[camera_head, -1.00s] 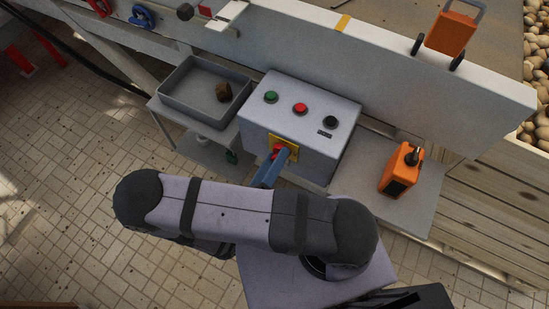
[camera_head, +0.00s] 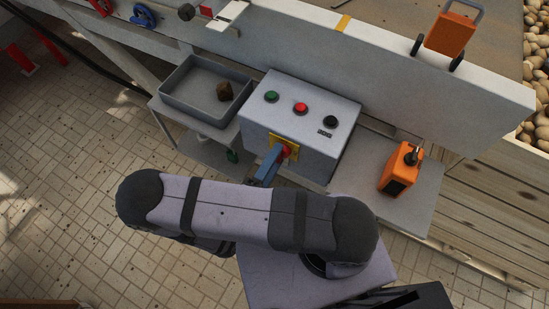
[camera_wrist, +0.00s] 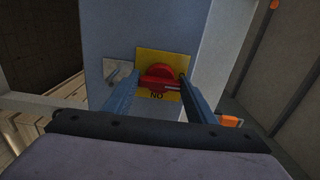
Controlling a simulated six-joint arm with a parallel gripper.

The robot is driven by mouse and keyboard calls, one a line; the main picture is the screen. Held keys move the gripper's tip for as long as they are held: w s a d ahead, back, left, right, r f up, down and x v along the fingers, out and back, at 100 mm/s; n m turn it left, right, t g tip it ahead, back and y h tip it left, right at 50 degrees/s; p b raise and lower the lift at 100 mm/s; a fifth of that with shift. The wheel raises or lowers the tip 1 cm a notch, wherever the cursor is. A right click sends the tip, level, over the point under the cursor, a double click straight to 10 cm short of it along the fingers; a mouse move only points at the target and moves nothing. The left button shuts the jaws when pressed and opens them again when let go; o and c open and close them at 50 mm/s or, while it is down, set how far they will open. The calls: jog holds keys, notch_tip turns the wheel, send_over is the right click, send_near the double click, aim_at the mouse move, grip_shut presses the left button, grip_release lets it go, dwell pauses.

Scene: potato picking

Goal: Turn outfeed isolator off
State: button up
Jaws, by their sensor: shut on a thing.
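The isolator is a red rotary handle (camera_head: 287,151) on a yellow plate (camera_head: 293,139), on the front face of the grey control box (camera_head: 330,151). In the wrist view the red handle (camera_wrist: 158,72) lies roughly level across the yellow plate (camera_wrist: 174,60), with upside-down lettering below it. My gripper (camera_head: 277,152) reaches the plate from the front. Its blue fingers, also in the wrist view (camera_wrist: 158,76), stand at either end of the handle and are shut on it. In the head view the fingers hide part of the handle and plate.
Green (camera_head: 271,97), red (camera_head: 301,108) and black (camera_head: 330,122) buttons sit on the box top. A grey tray (camera_head: 178,112) holding a brown lump (camera_head: 224,91) stands left. An orange device (camera_head: 401,168) stands on the right shelf. A small metal piece (camera_wrist: 121,73) lies left of the plate.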

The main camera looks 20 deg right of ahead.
jog(key=o, duration=1.1)
jog(key=shift+b+v, duration=1.5)
jog(key=shift+v, duration=2.2)
jog(key=shift+d+r, duration=0.1)
